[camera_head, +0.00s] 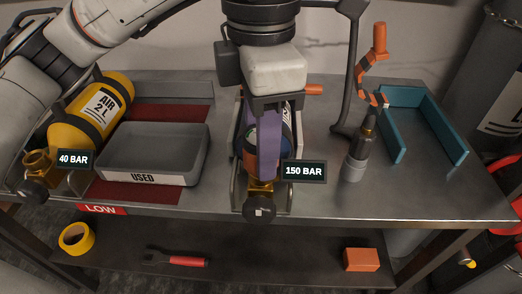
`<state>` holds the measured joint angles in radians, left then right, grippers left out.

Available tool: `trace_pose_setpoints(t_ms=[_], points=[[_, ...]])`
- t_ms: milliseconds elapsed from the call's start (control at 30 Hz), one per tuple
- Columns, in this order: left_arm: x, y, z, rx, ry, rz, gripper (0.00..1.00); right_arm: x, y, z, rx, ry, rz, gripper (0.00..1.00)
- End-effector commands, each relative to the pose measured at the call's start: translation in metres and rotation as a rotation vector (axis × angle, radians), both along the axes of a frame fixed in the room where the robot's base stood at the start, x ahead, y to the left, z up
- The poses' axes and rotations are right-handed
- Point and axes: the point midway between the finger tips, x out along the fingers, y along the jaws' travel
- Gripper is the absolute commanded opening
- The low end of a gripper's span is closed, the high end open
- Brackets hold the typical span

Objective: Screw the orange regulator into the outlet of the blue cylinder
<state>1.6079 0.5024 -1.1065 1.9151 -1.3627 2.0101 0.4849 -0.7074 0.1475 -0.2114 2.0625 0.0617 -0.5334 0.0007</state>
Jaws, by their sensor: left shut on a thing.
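The blue cylinder (287,138) lies in a cradle at the bench middle, largely hidden under my left gripper. Its brass valve (261,186) and dark knob (259,208) point toward the front edge, beside a "150 BAR" sign. My left gripper (268,165) points down over the cylinder, with a purple finger in front of it. Dark orange (251,137) shows beside the finger, seemingly the regulator in its hold; most of it is hidden. I cannot tell whether it touches the outlet. My right gripper is not in view.
At left are a yellow air cylinder (108,93) with a "40 BAR" sign and a grey "USED" tray (154,178). The right front is clear.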

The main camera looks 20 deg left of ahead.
Motion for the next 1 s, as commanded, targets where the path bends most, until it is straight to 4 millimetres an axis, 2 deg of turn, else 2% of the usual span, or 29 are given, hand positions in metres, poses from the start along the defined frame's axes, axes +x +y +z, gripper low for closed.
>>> trace_pose_setpoints(t_ms=[67, 100, 200, 467, 567, 1000], points=[[0.000, 0.000, -0.001, 0.000, 0.001, 0.000, 0.11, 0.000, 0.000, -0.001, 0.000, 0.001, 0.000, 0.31], [0.000, 0.000, -0.001, 0.000, 0.001, 0.001, 0.43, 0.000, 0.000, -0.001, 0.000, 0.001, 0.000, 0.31], [0.000, 0.000, -0.001, 0.000, 0.001, 0.001, 0.58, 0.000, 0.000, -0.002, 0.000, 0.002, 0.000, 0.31], [0.000, 0.000, 0.000, 0.000, 0.000, 0.008, 0.58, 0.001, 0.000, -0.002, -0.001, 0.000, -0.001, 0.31], [0.000, 0.000, -0.001, 0.000, 0.000, 0.078, 0.58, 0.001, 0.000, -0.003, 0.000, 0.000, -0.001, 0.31], [0.000, 0.000, -0.001, 0.000, -0.001, 0.775, 0.58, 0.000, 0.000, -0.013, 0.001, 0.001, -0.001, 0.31]])
